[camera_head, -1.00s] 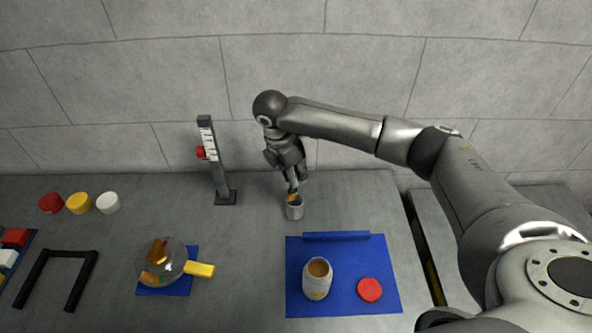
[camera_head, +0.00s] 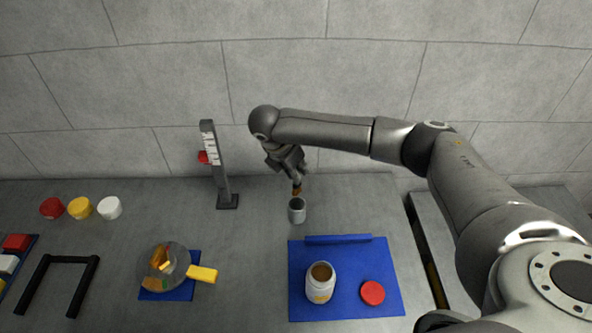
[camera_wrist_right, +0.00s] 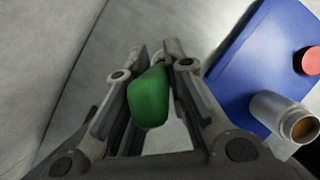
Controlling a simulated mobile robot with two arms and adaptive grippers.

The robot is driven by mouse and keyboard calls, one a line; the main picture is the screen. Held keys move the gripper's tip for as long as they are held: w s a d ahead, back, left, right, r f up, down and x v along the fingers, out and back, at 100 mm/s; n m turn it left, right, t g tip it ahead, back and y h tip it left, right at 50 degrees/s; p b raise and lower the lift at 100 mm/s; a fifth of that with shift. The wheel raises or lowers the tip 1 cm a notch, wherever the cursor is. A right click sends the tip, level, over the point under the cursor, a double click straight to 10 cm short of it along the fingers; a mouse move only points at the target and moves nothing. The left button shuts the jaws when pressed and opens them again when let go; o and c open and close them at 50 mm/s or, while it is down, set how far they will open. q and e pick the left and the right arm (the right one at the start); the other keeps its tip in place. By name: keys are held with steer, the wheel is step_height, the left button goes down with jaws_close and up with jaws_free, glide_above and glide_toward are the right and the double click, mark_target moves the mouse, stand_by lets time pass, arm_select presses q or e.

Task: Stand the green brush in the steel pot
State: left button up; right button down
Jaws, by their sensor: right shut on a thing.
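My right gripper (camera_head: 295,175) is shut on the green brush, above the steel pot (camera_head: 297,212) at the back middle of the bench. In the right wrist view the brush's rounded green handle end (camera_wrist_right: 150,98) sits between the two fingers and faces the camera. In the head view the brush's orange-brown lower end (camera_head: 297,190) points down, just above the pot's rim. The pot is small, grey and upright, with its dark mouth showing. My left gripper is not in view.
A blue mat (camera_head: 390,285) in front holds an open jar (camera_head: 320,283) and a red lid (camera_head: 372,293). A grey upright scale post (camera_head: 222,175) stands left of the pot. A glass bowl (camera_head: 160,262) and several coloured caps are further left. The bench around the pot is clear.

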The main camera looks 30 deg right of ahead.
mark_target(295, 190)
steer(key=shift+f+b, duration=1.6)
steer(key=shift+f, duration=0.4)
steer(key=shift+f+b, duration=0.7)
steer(key=shift+f, duration=1.75)
steer(key=c, duration=1.4)
jaws_free()
steer(key=shift+o, duration=0.2)
steer(key=v, duration=1.2)
